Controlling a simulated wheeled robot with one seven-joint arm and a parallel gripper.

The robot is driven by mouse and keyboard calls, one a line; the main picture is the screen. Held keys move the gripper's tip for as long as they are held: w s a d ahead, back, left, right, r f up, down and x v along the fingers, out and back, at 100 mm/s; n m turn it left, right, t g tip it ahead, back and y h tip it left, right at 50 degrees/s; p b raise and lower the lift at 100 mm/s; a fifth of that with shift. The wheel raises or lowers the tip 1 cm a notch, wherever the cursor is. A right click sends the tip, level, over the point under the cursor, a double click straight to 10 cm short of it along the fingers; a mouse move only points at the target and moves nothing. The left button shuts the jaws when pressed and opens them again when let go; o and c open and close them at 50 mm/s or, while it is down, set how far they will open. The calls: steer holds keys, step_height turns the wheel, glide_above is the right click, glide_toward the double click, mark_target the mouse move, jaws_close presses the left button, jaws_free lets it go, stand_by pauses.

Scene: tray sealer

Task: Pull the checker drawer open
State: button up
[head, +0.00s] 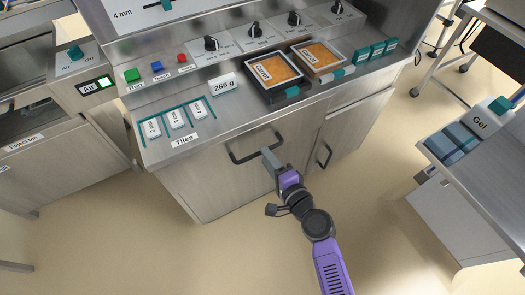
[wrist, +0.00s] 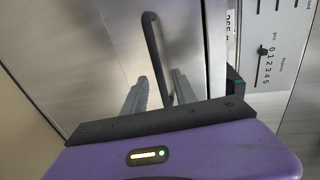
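The steel front (head: 205,180) under the counter carries a black bar handle (head: 240,160); I take it as the checker drawer, though no such label is readable. The front looks closed, flush under the counter. My gripper (head: 268,156) is at the right part of this handle. In the wrist view, the grey fingers (wrist: 160,92) are apart, with the handle (wrist: 152,45) running between them. Whether they touch the bar cannot be told.
A second cabinet door with an upright handle (head: 324,155) is just right. Above, the counter holds two black trays (head: 291,95), a 265 g display (head: 223,85) and tiles (head: 175,119). A Gel table (head: 500,165) stands at right. The floor in front is clear.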

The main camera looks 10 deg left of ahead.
steer(key=shift+x, duration=2)
jaws_close()
